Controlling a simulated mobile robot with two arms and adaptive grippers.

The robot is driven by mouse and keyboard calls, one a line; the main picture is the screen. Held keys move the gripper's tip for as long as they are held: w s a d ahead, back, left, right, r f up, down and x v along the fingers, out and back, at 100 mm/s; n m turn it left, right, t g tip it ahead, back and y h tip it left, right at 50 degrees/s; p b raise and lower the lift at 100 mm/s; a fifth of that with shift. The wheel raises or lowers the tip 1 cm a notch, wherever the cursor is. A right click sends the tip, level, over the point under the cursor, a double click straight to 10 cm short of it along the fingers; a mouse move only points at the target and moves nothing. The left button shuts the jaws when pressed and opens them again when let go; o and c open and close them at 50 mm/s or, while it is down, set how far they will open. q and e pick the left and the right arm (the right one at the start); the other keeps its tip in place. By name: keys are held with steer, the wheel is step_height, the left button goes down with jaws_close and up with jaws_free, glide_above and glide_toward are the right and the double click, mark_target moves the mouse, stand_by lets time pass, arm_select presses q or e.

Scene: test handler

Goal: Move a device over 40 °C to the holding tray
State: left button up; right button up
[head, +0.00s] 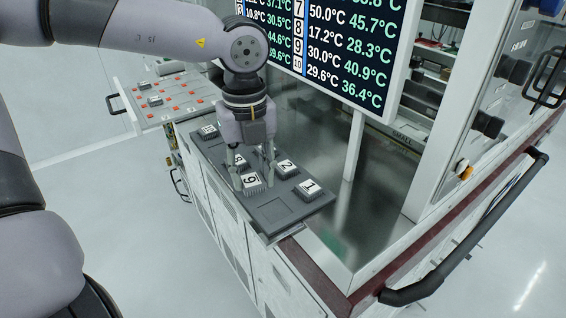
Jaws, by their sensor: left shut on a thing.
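My left gripper (253,182) points down over the dark grey tray (272,210) and is shut on a small grey device (252,183) with a white label that reads 9 or 6. I cannot tell whether this device touches the tray or is just above it. A device labelled 1 (311,187) and another device (286,168) sit to its right. Part of another device (239,160) shows behind the fingers, and one more (209,131) sits at the tray's far end. The temperature screen (340,50) shows 40.9°C in green beside number 9. My right gripper is out of view.
A light tray with orange-red marks (178,97) stands at the left and holds a few small devices. Bare metal surface (315,145) lies behind the dark tray. A black handrail (470,230) and the machine's frame stand at the right. An empty square recess shows near the dark tray's front.

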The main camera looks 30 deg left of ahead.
mark_target(275, 210)
arm_select(q)
steer(key=d, duration=0.1)
steer(key=d+n, duration=0.1)
steer(key=d+r, duration=0.1)
steer(key=shift+w+d+n, duration=0.3)
steer(key=shift+w, duration=0.1)
steer(key=shift+d+r+n, duration=0.1)
steer(key=shift+d+n, duration=0.2)
steer(key=shift+d, duration=0.15)
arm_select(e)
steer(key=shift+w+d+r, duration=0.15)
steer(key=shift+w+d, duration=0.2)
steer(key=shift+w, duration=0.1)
